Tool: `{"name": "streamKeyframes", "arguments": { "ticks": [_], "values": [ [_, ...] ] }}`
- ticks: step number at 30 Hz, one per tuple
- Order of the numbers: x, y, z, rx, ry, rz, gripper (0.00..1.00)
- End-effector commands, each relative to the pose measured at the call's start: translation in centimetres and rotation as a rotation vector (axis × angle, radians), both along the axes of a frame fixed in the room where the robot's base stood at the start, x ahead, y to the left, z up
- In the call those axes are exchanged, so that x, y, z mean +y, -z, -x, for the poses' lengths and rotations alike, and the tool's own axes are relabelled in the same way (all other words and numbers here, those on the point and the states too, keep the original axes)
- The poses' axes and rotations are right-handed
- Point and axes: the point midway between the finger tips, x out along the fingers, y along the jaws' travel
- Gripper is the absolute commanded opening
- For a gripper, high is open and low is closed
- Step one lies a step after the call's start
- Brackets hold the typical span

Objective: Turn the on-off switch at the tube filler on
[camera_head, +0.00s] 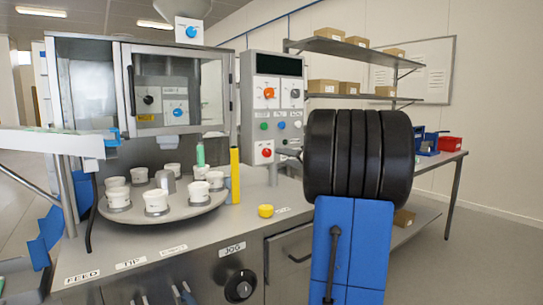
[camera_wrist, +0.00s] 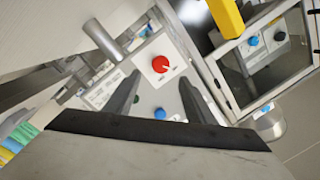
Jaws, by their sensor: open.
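A red rotary switch (camera_head: 266,152) sits on a white plate at the lower left of the tube filler's grey control panel (camera_head: 262,72). In the wrist view the red switch (camera_wrist: 160,64) lies ahead between the tips of my gripper (camera_wrist: 159,77). The gripper is open, with one finger on each side of the switch in the picture and nothing held. Its distance from the switch is hard to tell. The switch's label is too small to read. In the head view my large black arm joint hides most of the gripper.
Green (camera_head: 264,126) and blue (camera_head: 281,125) buttons sit above the red switch, with an orange knob (camera_head: 269,92) higher up. A yellow post (camera_head: 234,175) and a turntable with white cups (camera_head: 160,218) stand to the left. A windowed cabinet (camera_head: 175,88) is behind them.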

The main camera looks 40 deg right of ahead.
Motion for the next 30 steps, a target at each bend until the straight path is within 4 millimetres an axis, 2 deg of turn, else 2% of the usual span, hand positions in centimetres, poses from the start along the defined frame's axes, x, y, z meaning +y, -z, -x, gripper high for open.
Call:
{"name": "streamKeyframes", "arguments": {
  "ticks": [1,9,15,21,29,30],
  "values": [
    [0.1,0.0,-1.0,-0.001,-0.004,0.0,0.49],
    [0.1,0.0,-5.7,0.0,-0.003,0.0,0.49],
    [0.0,0.0,-8.0,0.001,-0.002,0.0,0.49],
    [0.0,-0.1,-8.9,0.0,0.0,0.001,0.49],
    [0.0,0.0,-8.9,0.0,0.0,0.001,0.49],
    [0.0,0.0,-8.9,0.0,0.0,0.001,0.4]
  ]
}}
